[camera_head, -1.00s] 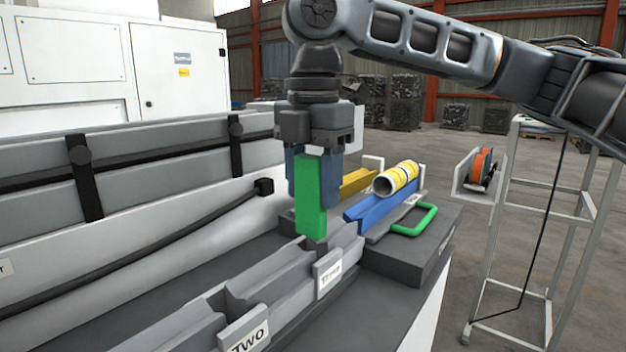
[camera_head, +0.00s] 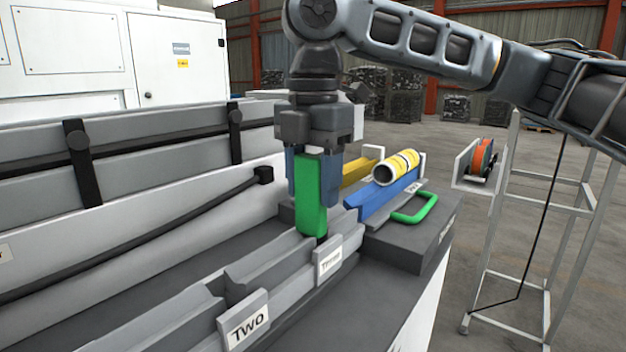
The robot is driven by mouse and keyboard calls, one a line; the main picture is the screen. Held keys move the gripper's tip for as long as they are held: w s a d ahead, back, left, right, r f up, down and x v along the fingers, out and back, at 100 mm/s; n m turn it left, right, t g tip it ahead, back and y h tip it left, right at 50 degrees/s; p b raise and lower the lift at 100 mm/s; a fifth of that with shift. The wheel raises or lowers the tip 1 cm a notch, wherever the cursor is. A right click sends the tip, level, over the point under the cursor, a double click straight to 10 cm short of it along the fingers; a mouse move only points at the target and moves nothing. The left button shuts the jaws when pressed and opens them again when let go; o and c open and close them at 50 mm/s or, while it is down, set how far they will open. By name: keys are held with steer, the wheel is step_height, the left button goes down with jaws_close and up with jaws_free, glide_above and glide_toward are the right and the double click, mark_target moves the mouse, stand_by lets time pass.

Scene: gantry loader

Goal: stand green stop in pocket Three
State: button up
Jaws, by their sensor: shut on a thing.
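The green stop (camera_head: 311,195) is an upright green block. My gripper (camera_head: 316,185) points straight down and is shut on the stop's upper part. The stop's lower end is at the far end of the grey trough, at the pocket labelled Three (camera_head: 329,259). Its foot is close to the trough walls; I cannot tell whether it rests on the pocket floor. The pocket's inside is partly hidden by its near wall and label. A pocket labelled Two (camera_head: 248,326) is nearer along the same trough.
A yellow-and-white roll (camera_head: 396,167) lies on a blue V-shaped rest (camera_head: 385,196) right of my gripper. A green handle (camera_head: 414,208) is beside it. A dark hose (camera_head: 150,219) runs along the left. A grey stand (camera_head: 548,230) and an orange reel (camera_head: 482,163) are at right.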

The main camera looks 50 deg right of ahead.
mark_target(314, 219)
steer(key=shift+f, duration=0.2)
steer(key=shift+f+b, duration=0.4)
steer(key=shift+f, duration=0.55)
steer(key=shift+f, duration=0.15)
steer(key=shift+f+b, duration=0.5)
steer(key=shift+f, duration=0.4)
steer(key=shift+f, duration=0.15)
steer(key=shift+f, duration=0.45)
steer(key=shift+s+f, duration=0.1)
